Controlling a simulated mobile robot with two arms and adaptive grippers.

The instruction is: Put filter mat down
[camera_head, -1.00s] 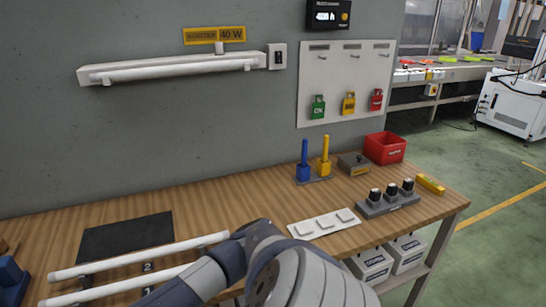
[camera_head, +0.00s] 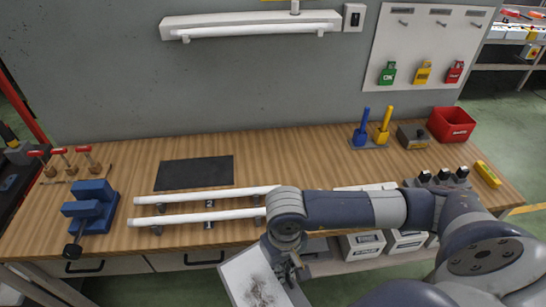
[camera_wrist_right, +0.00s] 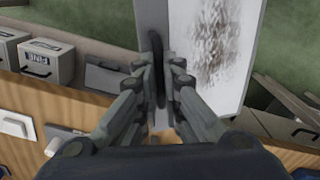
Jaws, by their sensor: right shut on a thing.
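The filter mat (camera_head: 250,277), a white panel with a dark grey smudge, hangs tilted in front of the bench's front edge at the bottom of the head view. My right gripper (camera_head: 296,268) is at its right side. In the right wrist view my right gripper (camera_wrist_right: 161,75) is shut on the mat's grey edge strip with a dark handle, and the smudged white face of the mat (camera_wrist_right: 210,45) extends to the right. The lower part of the mat is cut off in both views. My left gripper is not in view.
The wooden bench (camera_head: 300,160) has a clear middle stretch. On it are a black pad (camera_head: 195,173), two white tubes (camera_head: 200,216) on holders, and a blue vise (camera_head: 92,207). A red bin (camera_head: 450,124) stands at the right. Labelled boxes (camera_head: 362,246) sit under the bench.

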